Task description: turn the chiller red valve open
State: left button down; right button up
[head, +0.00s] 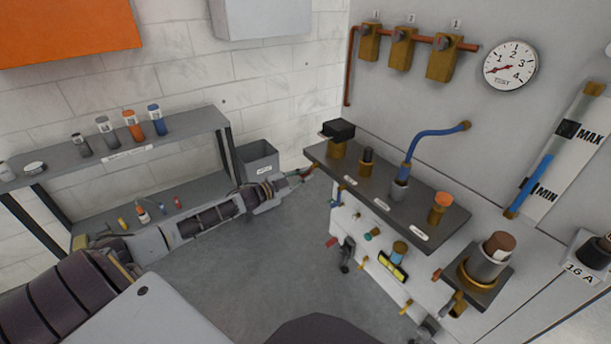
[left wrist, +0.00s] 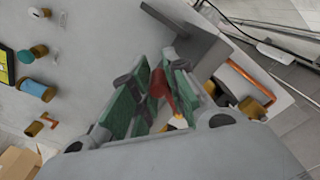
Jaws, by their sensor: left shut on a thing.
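My left gripper (head: 301,174) reaches to the left end of the chiller's dark top plate (head: 440,229). In the left wrist view its green-padded fingers (left wrist: 155,98) are closed around the red valve handle (left wrist: 159,83). The handle lies between the pads, with part of it showing. My right gripper is not in view.
The chiller's white front carries a yellow display (head: 393,266) and several coloured fittings. A grey bin (head: 258,158) stands behind my left gripper. A grey shelf (head: 190,128) with small bottles is at the left. Open floor (head: 240,262) lies before the chiller.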

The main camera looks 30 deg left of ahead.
pick_arm(q)
jog(key=r+m+p, duration=0.1)
jog(key=m, duration=0.2)
jog(key=a+r+m+p, duration=0.1)
jog(key=m, duration=0.3)
jog(key=w+a+r+m+p, duration=0.1)
jog(key=r+m, duration=0.1)
jog(key=m, duration=0.1)
jog(key=shift+a, duration=0.2)
jog(key=shift+r+m, duration=0.3)
jog(key=shift+m, duration=0.5)
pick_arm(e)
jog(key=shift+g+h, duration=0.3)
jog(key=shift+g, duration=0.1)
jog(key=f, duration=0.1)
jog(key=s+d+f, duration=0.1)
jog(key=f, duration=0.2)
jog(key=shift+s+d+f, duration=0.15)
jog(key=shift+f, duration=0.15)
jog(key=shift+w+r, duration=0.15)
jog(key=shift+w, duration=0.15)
